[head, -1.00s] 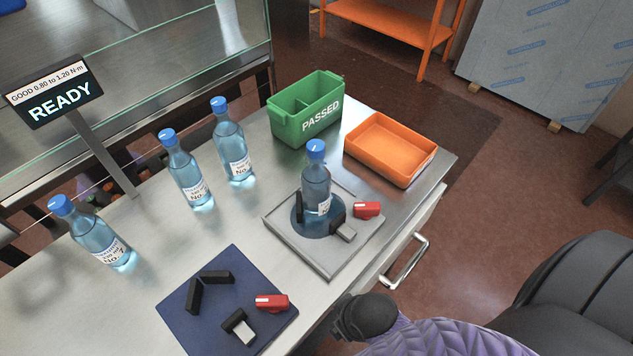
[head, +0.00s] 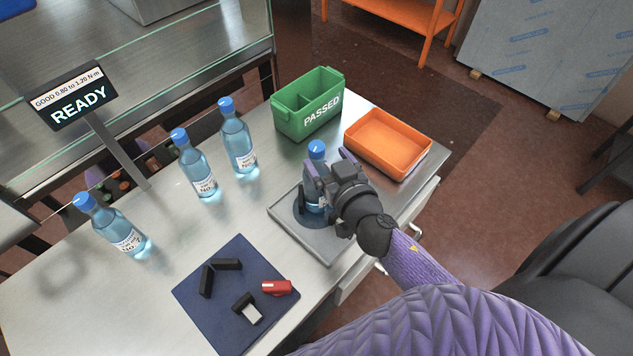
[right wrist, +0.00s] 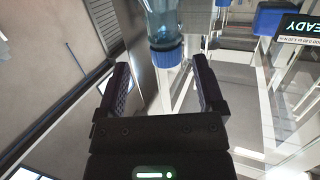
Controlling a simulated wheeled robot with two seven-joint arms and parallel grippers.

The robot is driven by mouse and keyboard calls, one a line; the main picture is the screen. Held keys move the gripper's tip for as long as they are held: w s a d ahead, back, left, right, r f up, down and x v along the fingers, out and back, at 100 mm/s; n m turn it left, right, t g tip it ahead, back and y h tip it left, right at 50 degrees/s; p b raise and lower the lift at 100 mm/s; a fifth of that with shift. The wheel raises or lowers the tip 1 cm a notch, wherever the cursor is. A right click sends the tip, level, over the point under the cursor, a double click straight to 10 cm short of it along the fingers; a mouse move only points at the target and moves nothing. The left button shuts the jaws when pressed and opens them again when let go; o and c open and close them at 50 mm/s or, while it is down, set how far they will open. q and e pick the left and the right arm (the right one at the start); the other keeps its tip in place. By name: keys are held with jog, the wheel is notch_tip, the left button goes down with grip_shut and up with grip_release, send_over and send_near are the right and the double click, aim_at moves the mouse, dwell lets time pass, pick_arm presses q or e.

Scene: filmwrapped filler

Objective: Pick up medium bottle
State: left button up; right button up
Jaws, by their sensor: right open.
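A clear blue bottle with a blue cap (head: 317,149) stands upright on the grey fixture tray (head: 331,259), its lower body partly hidden by my right gripper (head: 326,165). My right gripper is open, its fingers close to this bottle's upper part. In the right wrist view the bottle (right wrist: 165,22) appears cap-down, its cap between or just beyond the open fingertips (right wrist: 160,66); contact cannot be told. Three similar labelled bottles stand on the left of the table: left (head: 117,232), middle (head: 197,172), right (head: 238,145). Which one is the medium bottle cannot be told. My left gripper is out of view.
A green PASSED bin (head: 308,104) and an orange tray (head: 388,143) stand at the back right. A blue mat (head: 215,310) at the front holds black blocks and a red-handled part (head: 277,287). A READY sign (head: 78,104) stands behind the left bottles.

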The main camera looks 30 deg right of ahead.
jog(key=w, duration=0.6)
jog(key=shift+a+f, duration=0.15)
jog(key=shift+f, duration=0.15)
jog(key=shift+s, duration=0.1)
jog(key=shift+c, duration=0.4)
grip_shut()
jog(key=shift+r, duration=0.1)
